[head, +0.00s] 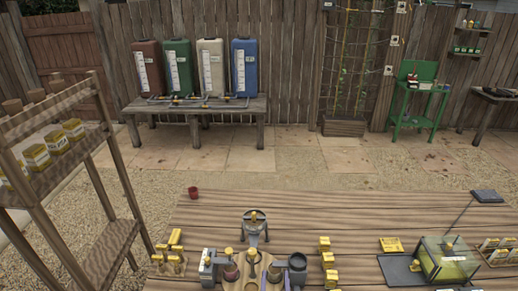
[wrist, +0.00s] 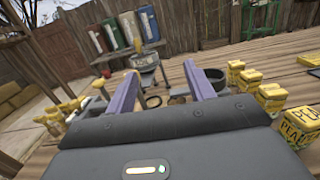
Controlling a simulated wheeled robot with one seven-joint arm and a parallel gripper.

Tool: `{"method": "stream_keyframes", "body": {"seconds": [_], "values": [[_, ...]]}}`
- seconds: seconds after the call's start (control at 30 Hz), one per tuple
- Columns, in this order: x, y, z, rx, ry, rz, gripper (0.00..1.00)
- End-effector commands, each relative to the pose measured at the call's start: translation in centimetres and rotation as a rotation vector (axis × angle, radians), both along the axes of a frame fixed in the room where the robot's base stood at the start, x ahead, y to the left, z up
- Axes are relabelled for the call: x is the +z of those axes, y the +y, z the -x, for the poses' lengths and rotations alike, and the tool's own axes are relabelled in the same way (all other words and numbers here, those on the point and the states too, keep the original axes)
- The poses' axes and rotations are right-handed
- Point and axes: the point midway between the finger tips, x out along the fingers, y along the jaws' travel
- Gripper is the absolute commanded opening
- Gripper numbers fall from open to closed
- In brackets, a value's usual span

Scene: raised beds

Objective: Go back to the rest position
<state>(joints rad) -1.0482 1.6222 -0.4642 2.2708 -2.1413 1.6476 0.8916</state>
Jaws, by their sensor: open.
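My gripper (wrist: 160,72) shows in the wrist view as two purple fingers, spread well apart on a dark grey palm. Nothing is held between them. They point out over the wooden table (head: 350,210), towards a grey stand-like device (wrist: 146,60). That device also shows in the head view (head: 254,228), near the middle of the table.
Yellow boxes (wrist: 272,98) stand close to the right of my gripper. A dark round cup (head: 297,264), a small red pot (head: 193,192) and a clear yellowish case (head: 448,260) are on the table. A wooden shelf (head: 120,240) stands left.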

Motion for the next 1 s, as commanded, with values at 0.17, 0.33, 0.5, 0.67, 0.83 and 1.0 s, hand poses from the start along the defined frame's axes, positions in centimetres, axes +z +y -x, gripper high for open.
{"method": "stream_keyframes", "body": {"seconds": [0.17,0.33,0.5,0.67,0.83,1.0], "values": [[4.7,-6.3,-0.1,-0.39,-0.086,-0.082,0.53],[7.7,-12.1,2.3,-0.758,-0.12,-0.186,0.53],[9.3,-16.3,6.3,-1.106,-0.116,-0.33,0.53],[9.8,-18.4,10.5,-1.406,-0.087,-0.509,0.53],[9.8,-18.6,14.5,-1.679,-0.038,-0.749,0.53],[9.7,-17.1,17.1,-1.887,0.017,-1.041,0.53]]}}
